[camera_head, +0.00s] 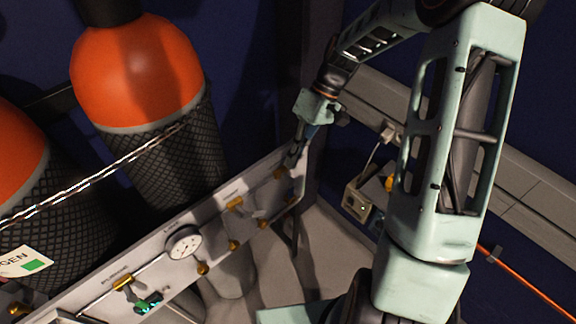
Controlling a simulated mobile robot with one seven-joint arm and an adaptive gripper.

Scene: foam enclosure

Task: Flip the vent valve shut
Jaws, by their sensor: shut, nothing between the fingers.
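A grey valve panel (150,262) runs from lower left up to the middle of the view, with several brass fittings along it. One brass valve (235,203) sits under a small label mid-panel, and another brass fitting (280,173) is near the right end. A brass valve with a green handle (148,303) is at lower left. The labels are too small to tell which is the vent valve. My gripper (291,164) is shut and empty at the panel's right end, close to the right fitting. I cannot tell whether it touches anything; the handle there is unclear.
A round gauge (184,243) is on the panel. Orange-topped cylinders (138,72) in black netting stand behind it, with a rope (100,178) across them. A small metal box (357,203) and a grey rail (520,185) are at right. My arm covers much of the right side.

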